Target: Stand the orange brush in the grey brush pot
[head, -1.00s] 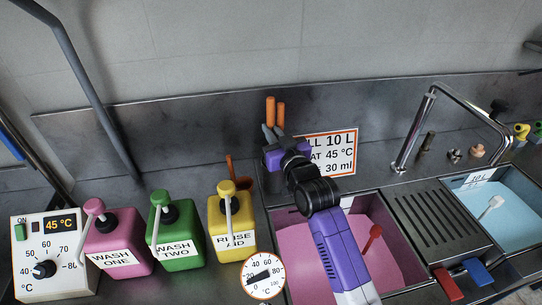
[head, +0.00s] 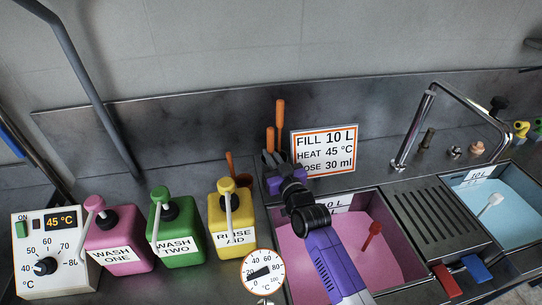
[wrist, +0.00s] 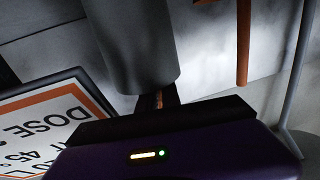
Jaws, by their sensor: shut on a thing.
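My gripper (head: 272,160) is shut on the orange brush (head: 270,139), whose upright handle stands out above the fingers in the head view. In the wrist view a little orange (wrist: 158,98) shows between my fingers, at the rim of the grey brush pot (wrist: 135,45). The pot is directly below the fingers, and the brush's lower part seems to be inside it. In the head view my gripper hides most of the pot. A second, taller orange handle (head: 280,116) stands close on the right; its lower end is hidden.
A fill sign (head: 325,150) stands close right of my gripper. A red-orange handle (head: 230,163) stands to the left, behind the yellow rinse-aid bottle (head: 231,224). A sink of pink liquid (head: 392,262) lies under my arm. The steel wall is close behind.

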